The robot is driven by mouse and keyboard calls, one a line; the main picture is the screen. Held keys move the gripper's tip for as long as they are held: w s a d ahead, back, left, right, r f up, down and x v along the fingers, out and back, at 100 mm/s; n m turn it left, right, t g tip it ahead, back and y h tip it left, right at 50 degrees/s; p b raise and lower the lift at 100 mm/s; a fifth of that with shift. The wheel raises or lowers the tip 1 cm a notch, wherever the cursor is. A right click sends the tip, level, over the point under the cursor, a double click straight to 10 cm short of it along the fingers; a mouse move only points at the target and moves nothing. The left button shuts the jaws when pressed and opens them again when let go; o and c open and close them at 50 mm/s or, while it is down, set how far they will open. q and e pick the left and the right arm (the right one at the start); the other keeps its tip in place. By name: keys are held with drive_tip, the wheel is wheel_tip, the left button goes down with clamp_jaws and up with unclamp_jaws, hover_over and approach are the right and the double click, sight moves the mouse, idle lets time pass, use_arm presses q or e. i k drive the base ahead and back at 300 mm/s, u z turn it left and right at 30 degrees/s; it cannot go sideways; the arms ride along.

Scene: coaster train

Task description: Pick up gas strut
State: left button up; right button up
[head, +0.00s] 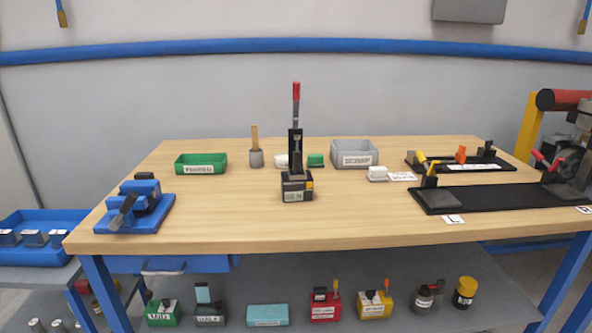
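I cannot make out a gas strut for certain in the head view. A dark upright device with a red-tipped lever (296,92) stands at the middle of the wooden workbench (330,225). Small metal cylinders (58,325) stand at the lower left edge of the picture, too small to identify. Two dark fixtures lie on the right of the bench; the nearer is a long black plate (490,197) with upright blocks, marked L and R. Neither of my grippers is in view.
A blue vise (140,205) stands at the bench's left. A green bin (201,164), a mallet (256,157) and a grey scrap bin (354,153) stand at the back. A blue tray (35,257) is at far left. Labelled containers line the lower shelf. The bench's front middle is clear.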

sight(297, 157)
drive_tip(key=u, duration=2.15)
drive_tip(key=i, duration=1.2)
drive_tip(key=z, duration=2.5)
drive_tip(key=i, duration=0.35)
drive_tip(key=z, duration=0.1)
